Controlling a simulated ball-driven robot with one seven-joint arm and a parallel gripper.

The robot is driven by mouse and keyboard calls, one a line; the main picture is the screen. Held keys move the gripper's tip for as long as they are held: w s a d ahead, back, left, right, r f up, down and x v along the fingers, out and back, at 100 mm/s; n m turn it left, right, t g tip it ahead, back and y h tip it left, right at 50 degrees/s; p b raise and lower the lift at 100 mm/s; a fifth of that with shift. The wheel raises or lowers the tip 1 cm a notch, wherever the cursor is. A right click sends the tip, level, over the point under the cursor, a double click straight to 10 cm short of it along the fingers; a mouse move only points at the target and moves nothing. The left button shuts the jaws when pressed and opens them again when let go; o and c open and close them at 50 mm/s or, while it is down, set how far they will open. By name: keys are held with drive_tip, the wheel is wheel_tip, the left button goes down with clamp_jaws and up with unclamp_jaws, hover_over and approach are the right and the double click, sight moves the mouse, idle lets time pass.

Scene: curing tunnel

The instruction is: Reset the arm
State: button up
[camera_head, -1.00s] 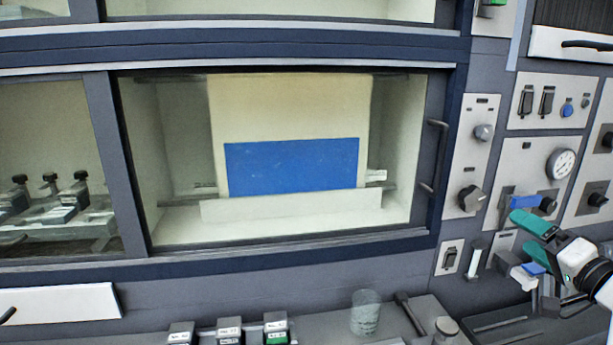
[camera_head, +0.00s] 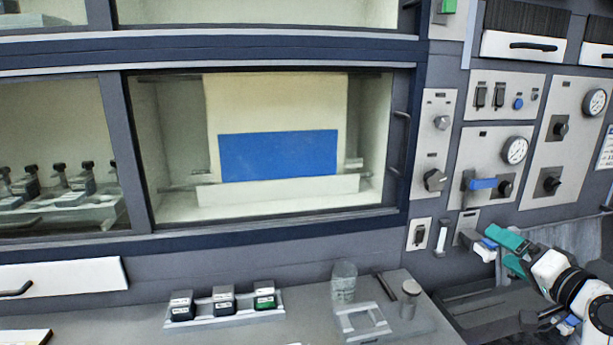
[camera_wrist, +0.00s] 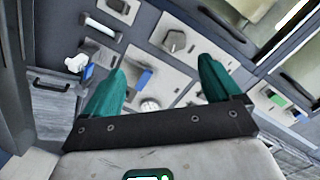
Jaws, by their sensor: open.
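My gripper (camera_head: 508,252) is at the right of the head view, with its white wrist and teal fingers in front of the control panels. Its fingers are apart and nothing shows between them. In the wrist view my gripper (camera_wrist: 160,85) has its two teal fingers spread wide, with the panel's knobs, a blue-handled lever (camera_wrist: 144,80) and a gauge (camera_wrist: 150,104) visible beyond. The same blue lever shows on the panel in the head view (camera_head: 483,184), above my gripper.
A glass-fronted tunnel chamber (camera_head: 276,155) holds a panel with a blue rectangle. On the counter stand several small dark blocks (camera_head: 223,303) in a rack, a glass beaker (camera_head: 344,282) and a lidded jar (camera_head: 409,300). A second gauge (camera_head: 594,102) is at far right.

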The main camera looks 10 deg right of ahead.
drive_tip(key=s+a+f+n+g, duration=0.2)
drive_tip(key=s+a+f+g, duration=0.25)
drive_tip(key=s+f, duration=0.4)
drive_tip(key=s+a+f+n+g, duration=0.25)
drive_tip(key=s+a+f, duration=0.3)
drive_tip(key=f, duration=0.55)
drive_tip(key=s+a+f+n+g, duration=0.2)
drive_tip(key=s+a+f+g, duration=0.3)
drive_tip(key=f, duration=0.5)
drive_tip(key=s+a+f+n+g, duration=0.1)
drive_tip(key=s+a+f+g, duration=0.1)
drive_tip(key=s, duration=0.5)
drive_tip(key=s+a+f+n+g+h, duration=0.1)
drive_tip(key=s+a+f+g, duration=0.1)
drive_tip(key=s, duration=0.6)
drive_tip(key=shift+s+f, duration=0.3)
drive_tip(key=shift+w+n, duration=0.1)
drive_tip(key=shift+n, duration=0.15)
